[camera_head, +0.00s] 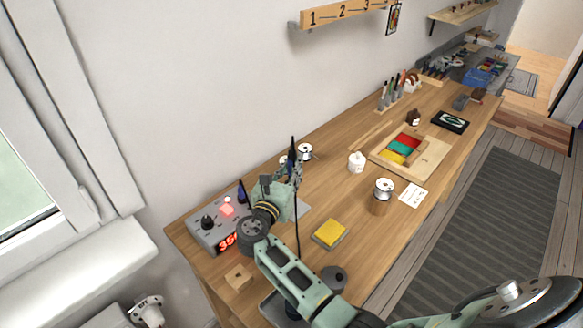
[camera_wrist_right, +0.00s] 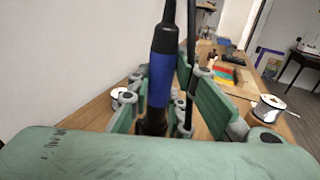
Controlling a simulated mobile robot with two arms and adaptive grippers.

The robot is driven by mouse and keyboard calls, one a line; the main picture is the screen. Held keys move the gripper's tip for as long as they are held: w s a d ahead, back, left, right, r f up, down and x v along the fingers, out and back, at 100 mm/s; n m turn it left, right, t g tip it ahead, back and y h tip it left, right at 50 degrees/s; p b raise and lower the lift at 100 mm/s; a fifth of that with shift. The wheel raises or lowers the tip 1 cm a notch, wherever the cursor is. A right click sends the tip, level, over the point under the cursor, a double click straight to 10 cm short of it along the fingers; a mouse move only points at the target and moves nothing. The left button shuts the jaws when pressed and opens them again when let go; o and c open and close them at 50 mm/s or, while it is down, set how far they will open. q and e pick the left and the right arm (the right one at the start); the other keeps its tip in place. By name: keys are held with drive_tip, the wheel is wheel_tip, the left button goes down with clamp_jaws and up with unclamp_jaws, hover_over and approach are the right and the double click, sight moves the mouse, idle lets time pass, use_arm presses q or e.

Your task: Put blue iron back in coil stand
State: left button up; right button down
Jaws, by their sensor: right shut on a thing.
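The blue iron (camera_head: 291,161), with a blue grip and black ends, stands nearly upright in my right gripper (camera_head: 288,172), above the left part of the wooden bench (camera_head: 348,205). In the right wrist view the iron (camera_wrist_right: 160,80) is between the fingers of my right gripper (camera_wrist_right: 165,100), which is shut on it. Its black cable hangs beside it. The iron's lower end is hidden by the gripper. I cannot make out the coil stand; my arm covers part of the bench there. My left gripper is not in view.
A grey station (camera_head: 209,222) with a red display stands left of my gripper.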

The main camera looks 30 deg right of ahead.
sight(292, 152)
drive_tip(key=shift+f, duration=0.25)
drive_tip(key=c, duration=1.5)
unclamp_jaws()
drive_tip(key=shift+c, duration=0.2)
drive_tip(key=o, duration=0.5)
drive_tip(key=shift+r, duration=0.15)
wheel_tip(292, 152, up, 7)
drive_tip(key=p, duration=0.7)
